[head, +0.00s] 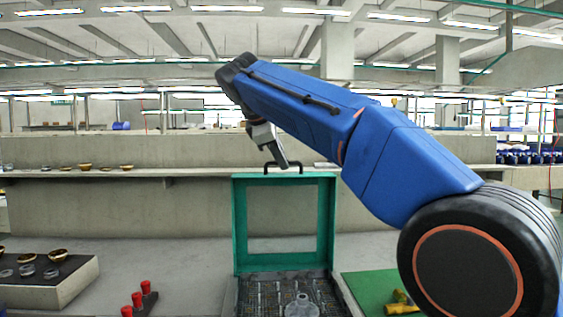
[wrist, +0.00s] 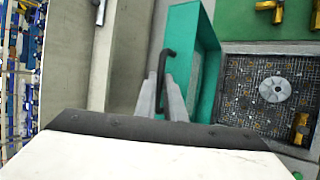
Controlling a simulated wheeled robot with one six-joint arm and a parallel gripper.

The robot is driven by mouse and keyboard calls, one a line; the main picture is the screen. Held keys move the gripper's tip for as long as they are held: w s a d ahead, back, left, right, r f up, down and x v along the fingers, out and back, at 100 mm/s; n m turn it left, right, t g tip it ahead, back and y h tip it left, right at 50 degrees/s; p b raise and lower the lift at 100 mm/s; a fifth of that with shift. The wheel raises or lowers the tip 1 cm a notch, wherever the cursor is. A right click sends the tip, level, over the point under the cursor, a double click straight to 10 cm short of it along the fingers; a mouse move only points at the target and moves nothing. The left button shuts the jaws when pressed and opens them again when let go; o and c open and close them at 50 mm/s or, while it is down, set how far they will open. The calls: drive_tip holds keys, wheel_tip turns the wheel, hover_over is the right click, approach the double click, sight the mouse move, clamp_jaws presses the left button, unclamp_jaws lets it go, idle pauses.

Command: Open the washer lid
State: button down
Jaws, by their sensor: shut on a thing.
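The teal washer lid (head: 240,225) stands about upright at the back of the washer, raised off its opening. It is a frame with a large window, and it also shows in the wrist view (wrist: 203,38). Its black handle (head: 283,165) is on the top edge. My gripper (head: 282,162) is at that handle, and in the wrist view my gripper's two grey fingers (wrist: 167,92) are shut on the handle (wrist: 164,68). The washer's dark mesh floor (wrist: 246,112) lies open, with a round grey part (wrist: 274,90) on it. My fingertips are partly hidden in the head view.
A green mat (head: 365,290) with yellow-brown parts (head: 402,305) lies right of the washer. Red-topped pieces (head: 147,287) stand to its left. A block with rings and cups (head: 50,275) is at far left. A concrete ledge (head: 190,172) runs behind the lid.

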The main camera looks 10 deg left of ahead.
drive_tip(key=shift+w+a+r, duration=0.15)
drive_tip(key=shift+w, duration=0.45)
drive_tip(key=c, duration=1.8)
unclamp_jaws()
drive_tip(key=shift+c, duration=0.2)
drive_tip(key=shift+s, duration=0.1)
